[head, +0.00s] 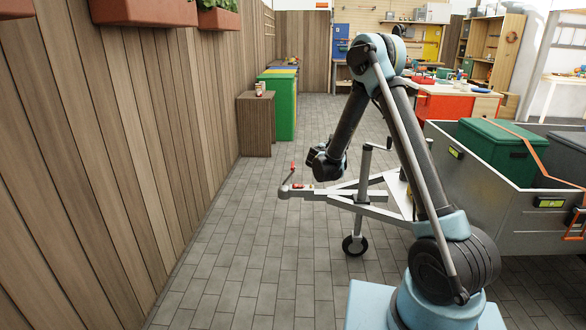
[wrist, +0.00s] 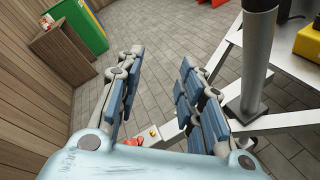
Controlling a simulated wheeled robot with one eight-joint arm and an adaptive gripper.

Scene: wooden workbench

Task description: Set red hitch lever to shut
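The red hitch lever (head: 292,167) stands tilted up from the coupling head at the front of the grey trailer drawbar (head: 340,193). Its tip is red. A second small red part lies on the drawbar just behind the coupling head. My gripper (head: 325,163) is just right of the lever in the head view, above the drawbar and apart from the lever. In the wrist view, my gripper's (wrist: 161,62) two blue-padded fingers are spread, with nothing between them. Red pieces of the hitch (wrist: 132,142) show low between the finger bases, partly hidden by the gripper body.
A jockey wheel (head: 354,244) and its crank post (head: 365,165) stand right of my gripper. The trailer box (head: 480,205) holds a green crate (head: 500,148). A wooden fence (head: 110,130) runs along the left. The paved floor between fence and hitch is clear.

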